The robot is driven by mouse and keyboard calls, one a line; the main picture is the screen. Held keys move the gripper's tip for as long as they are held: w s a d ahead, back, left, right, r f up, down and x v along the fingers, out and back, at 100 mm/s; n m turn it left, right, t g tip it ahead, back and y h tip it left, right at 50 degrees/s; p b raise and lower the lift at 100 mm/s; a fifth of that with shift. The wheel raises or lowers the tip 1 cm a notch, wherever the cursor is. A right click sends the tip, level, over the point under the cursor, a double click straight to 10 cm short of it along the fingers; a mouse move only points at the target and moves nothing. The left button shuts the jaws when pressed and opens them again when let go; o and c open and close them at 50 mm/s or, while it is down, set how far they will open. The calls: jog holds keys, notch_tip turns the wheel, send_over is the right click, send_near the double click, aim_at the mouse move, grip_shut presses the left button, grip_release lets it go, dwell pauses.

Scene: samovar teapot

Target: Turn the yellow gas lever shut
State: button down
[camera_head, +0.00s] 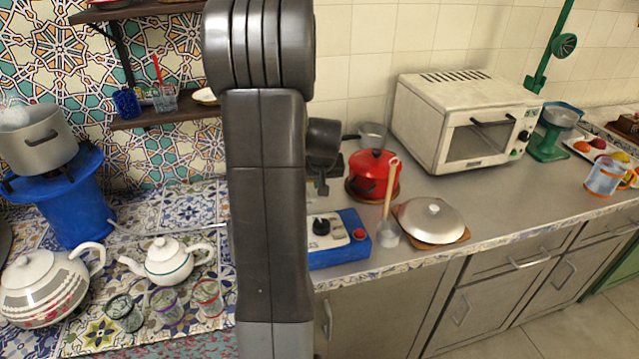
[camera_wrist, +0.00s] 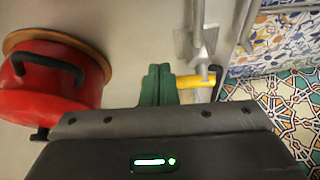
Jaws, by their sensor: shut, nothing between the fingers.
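The yellow gas lever (camera_wrist: 195,81) shows in the wrist view, pointing sideways from a grey metal pipe fitting (camera_wrist: 198,45). My gripper (camera_wrist: 158,84) has green fingers pressed together with nothing between them. The fingers are just left of the lever, against or very close to its left end; I cannot tell whether they touch. In the head view my arm blocks the middle, and the lever and fingertips are hidden.
A red pot (camera_wrist: 50,85) stands left of my gripper in the wrist view. In the head view this red pot (camera_head: 373,175) is near a blue box with a black knob (camera_head: 338,238), a lidded pan (camera_head: 430,220) and a toaster oven (camera_head: 465,120). Teapots (camera_head: 168,260) stand left.

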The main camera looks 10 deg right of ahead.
jog(key=shift+w+d+b, duration=0.2)
jog(key=shift+w+b, duration=0.35)
jog(key=shift+w, duration=0.1)
jog(key=shift+w+r, duration=0.1)
jog(key=shift+r, duration=0.15)
